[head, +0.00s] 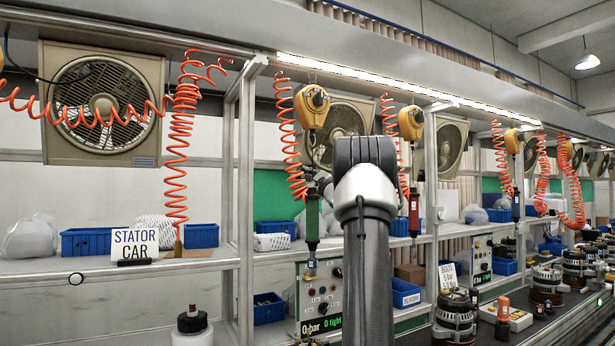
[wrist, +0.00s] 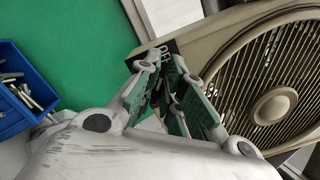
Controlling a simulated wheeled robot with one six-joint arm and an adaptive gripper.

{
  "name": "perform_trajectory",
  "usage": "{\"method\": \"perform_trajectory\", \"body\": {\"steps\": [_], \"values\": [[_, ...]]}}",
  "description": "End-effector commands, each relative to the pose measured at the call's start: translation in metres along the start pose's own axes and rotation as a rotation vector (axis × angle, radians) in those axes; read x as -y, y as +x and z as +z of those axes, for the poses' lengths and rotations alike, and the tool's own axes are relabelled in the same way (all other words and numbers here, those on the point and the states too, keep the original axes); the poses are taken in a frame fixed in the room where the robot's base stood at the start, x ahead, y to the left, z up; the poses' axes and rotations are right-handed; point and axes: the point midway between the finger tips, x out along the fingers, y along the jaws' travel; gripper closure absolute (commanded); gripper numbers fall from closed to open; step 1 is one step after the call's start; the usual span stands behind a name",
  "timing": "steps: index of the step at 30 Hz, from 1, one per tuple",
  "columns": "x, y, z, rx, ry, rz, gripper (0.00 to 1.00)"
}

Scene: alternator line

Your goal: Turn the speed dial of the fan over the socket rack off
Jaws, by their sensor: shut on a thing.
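A beige box fan (wrist: 270,105) with a round grille fills the right of the wrist view. My gripper (wrist: 165,68) is at the fan's near upper corner, beside a small printed label. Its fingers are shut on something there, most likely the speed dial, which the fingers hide. I cannot read the dial's setting. In the head view the fan (head: 347,118) is partly hidden behind my arm, and the gripper is mostly hidden too.
A blue bin of metal parts (wrist: 20,90) is left in the wrist view. Yellow tool balancers (head: 312,107) and orange coiled hoses (head: 291,135) hang around the arm. An upright post (head: 246,170) stands left. Another fan (head: 103,105) hangs far left.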

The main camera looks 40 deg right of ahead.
Motion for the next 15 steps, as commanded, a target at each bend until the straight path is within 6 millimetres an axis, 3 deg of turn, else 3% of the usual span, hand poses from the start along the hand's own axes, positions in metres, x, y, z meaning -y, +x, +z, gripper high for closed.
{"method": "perform_trajectory", "body": {"steps": [12, 13, 15], "values": [[-0.0006, 0.0, -0.0001, 0.0, -0.009, 0.002, 1.0], [-0.0006, 0.0, -0.0001, 0.0, -0.009, 0.002, 0.88], [-0.0006, 0.0, -0.0001, 0.0, -0.008, 0.002, 0.76]]}}
